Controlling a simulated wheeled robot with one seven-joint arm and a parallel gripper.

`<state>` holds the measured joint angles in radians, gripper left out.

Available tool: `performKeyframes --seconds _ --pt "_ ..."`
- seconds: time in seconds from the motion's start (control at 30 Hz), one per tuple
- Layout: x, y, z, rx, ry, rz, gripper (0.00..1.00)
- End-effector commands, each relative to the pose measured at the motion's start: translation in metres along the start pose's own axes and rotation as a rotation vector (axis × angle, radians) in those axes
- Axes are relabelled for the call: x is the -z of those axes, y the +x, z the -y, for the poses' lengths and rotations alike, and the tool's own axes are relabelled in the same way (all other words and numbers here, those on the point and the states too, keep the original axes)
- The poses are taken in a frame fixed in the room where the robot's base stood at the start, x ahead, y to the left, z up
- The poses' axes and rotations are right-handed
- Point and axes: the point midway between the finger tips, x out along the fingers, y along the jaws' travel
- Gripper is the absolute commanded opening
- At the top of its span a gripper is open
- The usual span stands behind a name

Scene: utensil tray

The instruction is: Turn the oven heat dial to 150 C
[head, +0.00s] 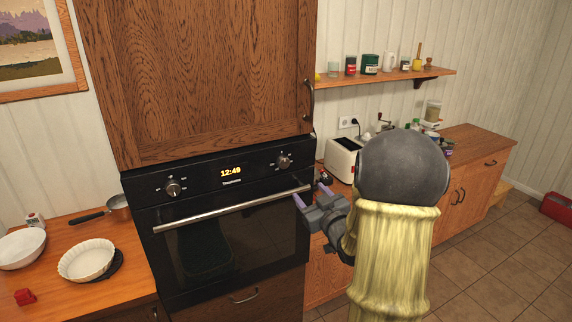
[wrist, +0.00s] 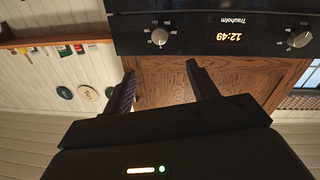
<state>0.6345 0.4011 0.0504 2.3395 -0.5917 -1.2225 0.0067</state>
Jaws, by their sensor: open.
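The black oven (head: 228,185) has a control panel with two round dials and a lit clock reading 12:49. The left dial (head: 173,187) and the right dial (head: 284,161) are silver knobs with small marks around them. I cannot read their settings or tell which is the heat dial. In the wrist view the picture is upside down, with the right dial (wrist: 159,36) at the left and the left dial (wrist: 299,39) at the right. My gripper (head: 311,195) is open and empty, near the right end of the oven handle, apart from both dials.
A long metal oven handle (head: 235,208) runs below the panel. A wooden cabinet (head: 200,80) stands above it. A white toaster (head: 343,158) is on the counter just right of the oven. A white fluted dish (head: 86,260) sits on the left counter.

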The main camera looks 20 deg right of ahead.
Motion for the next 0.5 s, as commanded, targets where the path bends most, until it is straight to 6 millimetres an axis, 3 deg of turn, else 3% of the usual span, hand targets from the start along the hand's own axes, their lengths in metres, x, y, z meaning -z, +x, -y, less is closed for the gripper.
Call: performKeyframes --seconds 0.23,0.5 --pt "0.002 0.016 0.0 0.002 0.0 0.001 0.58" --pt "0.003 0.061 0.0 0.002 0.002 0.002 0.58"
